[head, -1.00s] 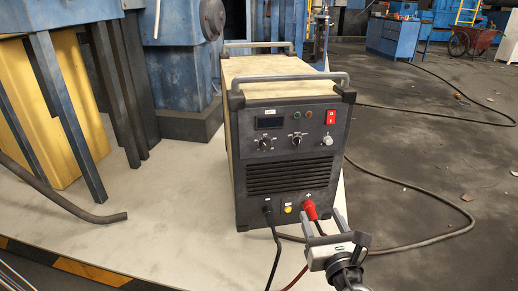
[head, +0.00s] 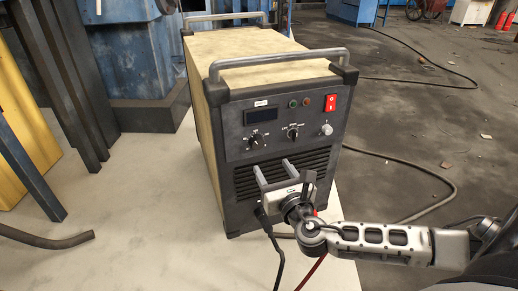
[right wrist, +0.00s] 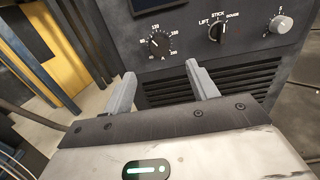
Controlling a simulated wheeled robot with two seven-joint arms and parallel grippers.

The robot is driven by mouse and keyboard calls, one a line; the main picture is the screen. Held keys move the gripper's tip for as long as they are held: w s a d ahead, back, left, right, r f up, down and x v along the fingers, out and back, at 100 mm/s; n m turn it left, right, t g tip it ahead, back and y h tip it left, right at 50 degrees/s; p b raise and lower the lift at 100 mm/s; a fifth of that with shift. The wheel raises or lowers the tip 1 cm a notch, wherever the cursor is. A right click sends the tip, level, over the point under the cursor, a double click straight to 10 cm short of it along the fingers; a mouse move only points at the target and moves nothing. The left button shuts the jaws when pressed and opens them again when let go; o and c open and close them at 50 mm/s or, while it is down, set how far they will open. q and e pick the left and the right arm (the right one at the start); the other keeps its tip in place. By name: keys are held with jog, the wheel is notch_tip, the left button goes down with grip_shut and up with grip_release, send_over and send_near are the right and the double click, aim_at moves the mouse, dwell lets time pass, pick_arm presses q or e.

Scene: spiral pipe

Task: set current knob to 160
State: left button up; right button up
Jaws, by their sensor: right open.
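The welding machine's current knob (head: 257,141) is a small black dial at the left of the front panel. In the right wrist view the current knob (right wrist: 160,43) has a scale around it with 80, 120, 160 and 200 legible; its exact setting is hard to read. My right gripper (head: 272,167) is open and empty in front of the vent slats, below the knobs. In the right wrist view its two fingers (right wrist: 160,72) point up at the panel, apart from the knob and just below it. My left gripper is out of view.
A mode knob (right wrist: 217,32) marked LIFT and STICK sits right of the current knob, with a small grey knob (right wrist: 281,24) further right. Above are a dark display (head: 261,115) and a red switch (head: 330,103). Cables hang below my right gripper.

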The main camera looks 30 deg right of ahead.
aim_at(259, 146)
jog(key=b+x, duration=0.1)
jog(key=x, duration=0.8)
jog(key=shift+w, duration=0.4)
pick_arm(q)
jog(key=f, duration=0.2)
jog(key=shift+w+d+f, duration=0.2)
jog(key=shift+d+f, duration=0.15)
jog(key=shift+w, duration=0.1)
pick_arm(e)
jog(key=shift+c, duration=0.2)
jog(key=c, duration=0.9)
